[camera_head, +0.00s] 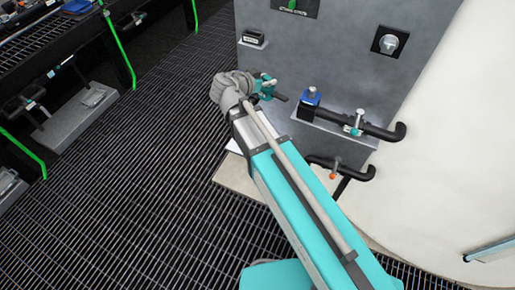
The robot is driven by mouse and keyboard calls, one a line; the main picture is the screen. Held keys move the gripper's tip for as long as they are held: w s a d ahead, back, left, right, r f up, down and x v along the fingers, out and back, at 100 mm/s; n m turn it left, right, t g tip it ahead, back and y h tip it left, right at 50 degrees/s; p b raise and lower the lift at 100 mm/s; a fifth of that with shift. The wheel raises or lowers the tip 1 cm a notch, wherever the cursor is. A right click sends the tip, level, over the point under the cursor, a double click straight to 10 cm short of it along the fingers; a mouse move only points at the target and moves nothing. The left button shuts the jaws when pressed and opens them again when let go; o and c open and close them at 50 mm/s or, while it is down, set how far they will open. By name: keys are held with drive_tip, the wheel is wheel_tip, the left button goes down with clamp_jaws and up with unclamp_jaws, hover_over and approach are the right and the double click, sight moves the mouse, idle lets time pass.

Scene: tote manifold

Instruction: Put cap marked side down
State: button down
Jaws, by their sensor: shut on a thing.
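My gripper (272,90) is at the end of my arm in the upper middle of the head view, in front of the grey panel. Its teal fingers are shut on a small dark piece (281,97). The piece is too small and too much covered to tell whether it is the cap, and no mark on it can be made out. It shows to the left of the blue fitting (310,97), with a narrow gap between them in the picture. I cannot make out a separate cap elsewhere.
The grey panel (330,50) carries a black pipe (335,119) with a valve on a ledge, a lower black pipe (340,165) and a small labelled box (253,39). A large white curved wall (450,130) stands at right. The grating floor (140,170) at left is open.

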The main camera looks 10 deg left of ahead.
drive_tip(key=w+d+f+b, duration=0.2)
drive_tip(key=f+b, duration=1.1)
drive_tip(key=f, duration=0.1)
drive_tip(key=w+d+f+b, duration=0.2)
drive_tip(key=f+b, duration=1.2)
drive_tip(key=shift+f+m+h, duration=0.3)
drive_tip(key=shift+a, duration=0.1)
drive_tip(key=w+a+f+b, duration=0.8)
drive_tip(key=w+f+b, duration=0.1)
drive_tip(key=shift+w+a, duration=0.35)
drive_tip(key=shift+w, duration=0.05)
drive_tip(key=shift+w+a+f+b, duration=0.2)
drive_tip(key=shift+f+b, duration=0.15)
drive_tip(key=shift+b, duration=0.1)
drive_tip(key=shift+w+a+f+b, duration=0.15)
drive_tip(key=shift+w+f+b, duration=0.05)
drive_tip(key=shift+f+b, duration=0.2)
drive_tip(key=shift+s+d+f+b, duration=0.1)
drive_tip(key=shift+f+b, duration=1.2)
drive_tip(key=shift+b, duration=0.05)
drive_tip(key=shift+f, duration=0.15)
